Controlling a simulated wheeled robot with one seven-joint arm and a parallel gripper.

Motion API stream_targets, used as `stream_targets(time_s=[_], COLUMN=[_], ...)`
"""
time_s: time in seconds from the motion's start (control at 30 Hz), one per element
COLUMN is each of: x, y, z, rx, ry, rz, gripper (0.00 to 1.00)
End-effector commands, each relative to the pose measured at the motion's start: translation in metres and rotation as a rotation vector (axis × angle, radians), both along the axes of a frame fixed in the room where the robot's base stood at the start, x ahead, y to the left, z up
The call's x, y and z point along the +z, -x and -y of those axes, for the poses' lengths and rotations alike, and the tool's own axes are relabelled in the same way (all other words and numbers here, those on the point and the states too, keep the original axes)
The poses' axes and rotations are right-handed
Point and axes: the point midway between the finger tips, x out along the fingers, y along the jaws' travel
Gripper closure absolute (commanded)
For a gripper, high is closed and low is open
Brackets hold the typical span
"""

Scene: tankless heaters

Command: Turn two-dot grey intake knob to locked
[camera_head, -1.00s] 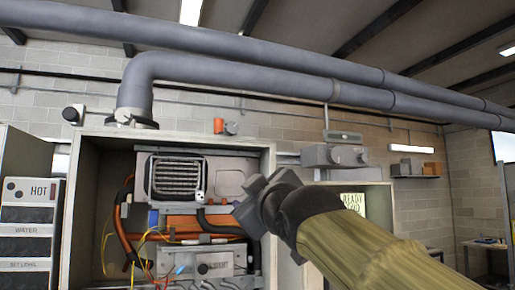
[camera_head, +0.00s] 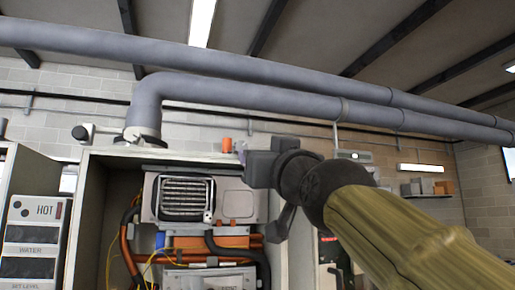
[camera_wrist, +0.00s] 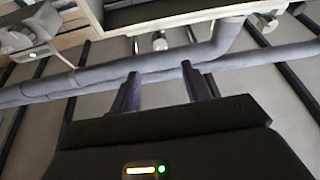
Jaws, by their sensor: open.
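A round grey knob (camera_wrist: 160,42) shows in the wrist view, beyond and between my fingers and apart from them. Its dots cannot be made out. A second light knob (camera_wrist: 267,22) shows farther right, past the pipe elbow. In the head view, a dark-faced knob on a light fitting (camera_head: 80,132) sits left of the pipe elbow. My gripper (camera_head: 258,168) is at the cabinet's upper right, seen from behind; it also shows in the wrist view (camera_wrist: 158,70), open and empty. I cannot tell which knob has two dots.
Large grey pipes (camera_head: 240,97) cross above the open heater cabinet (camera_head: 75,215). An orange cap (camera_head: 226,145) stands at the cabinet top near my gripper. A grey box with knobs (camera_wrist: 20,38) is at the wrist view's left. A HOT WATER unit (camera_head: 30,235) stands left.

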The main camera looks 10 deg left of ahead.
Motion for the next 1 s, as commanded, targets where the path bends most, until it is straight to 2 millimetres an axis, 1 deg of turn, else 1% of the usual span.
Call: stream_targets(time_s=[0.03,0.13,0.67,1.0], x=[0.006,0.011,0.029,0.043], y=[-0.005,-0.012,-0.049,-0.075], z=[-0.003,-0.008,-0.034,-0.054], rx=[0.000,0.000,-0.001,0.002], ry=[0.001,0.001,0.002,0.001], rz=[-0.002,-0.002,-0.001,-0.002], gripper=[0.52,0.52,0.52,0.52])
